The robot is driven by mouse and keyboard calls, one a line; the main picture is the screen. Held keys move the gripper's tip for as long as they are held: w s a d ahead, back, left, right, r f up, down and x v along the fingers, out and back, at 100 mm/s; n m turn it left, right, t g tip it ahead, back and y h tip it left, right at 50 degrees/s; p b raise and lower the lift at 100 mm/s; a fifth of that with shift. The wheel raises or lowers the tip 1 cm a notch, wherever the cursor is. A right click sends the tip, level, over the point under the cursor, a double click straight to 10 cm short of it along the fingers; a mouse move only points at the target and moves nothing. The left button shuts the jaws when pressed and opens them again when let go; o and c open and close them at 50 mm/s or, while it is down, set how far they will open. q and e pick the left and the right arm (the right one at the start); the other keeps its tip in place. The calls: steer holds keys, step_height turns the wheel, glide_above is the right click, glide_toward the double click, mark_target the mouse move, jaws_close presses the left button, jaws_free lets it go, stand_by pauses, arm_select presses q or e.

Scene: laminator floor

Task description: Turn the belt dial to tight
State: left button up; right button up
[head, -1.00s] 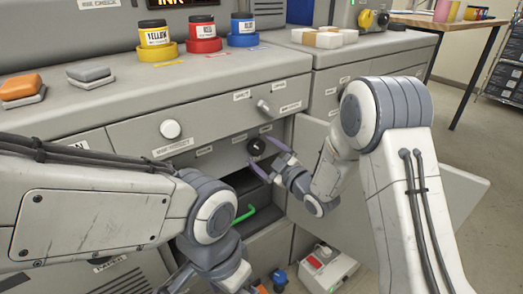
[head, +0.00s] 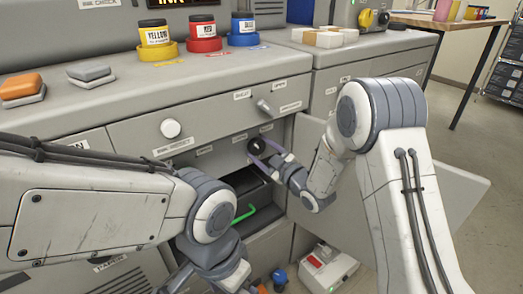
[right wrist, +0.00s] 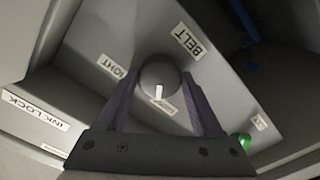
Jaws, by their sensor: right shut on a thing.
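The belt dial is a dark round knob (head: 253,146) on the recessed panel inside the open cabinet. In the right wrist view the dial (right wrist: 159,72) has a white pointer mark on its lower side, turned toward a label partly hidden behind the knob. The BELT label (right wrist: 188,40) is above right of it, and a label reading upside down, apparently TIGHT (right wrist: 110,66), is to its left. My right gripper (head: 264,152) is shut on the dial, one finger on each side. My left arm is in the head view, but its fingers do not show.
A green handle (head: 244,214) sits below the dial in the cabinet. An open door (head: 445,190) stands to the right, behind my right arm. A white box with a red switch (head: 325,268) is low down. Ink jars (head: 203,37) stand on the top.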

steer(key=m, duration=0.3)
steer(key=shift+m, duration=0.3)
steer(key=m, duration=0.3)
steer(key=shift+m, duration=0.4)
steer(key=m+p, duration=0.1)
steer(key=m, duration=0.3)
steer(key=shift+r, duration=0.1)
steer(key=shift+d+m+p, duration=0.1)
steer(key=shift+m+p, duration=0.3)
steer(key=shift+m, duration=1.7)
steer(key=shift+w, duration=0.1)
steer(key=o, duration=1.4)
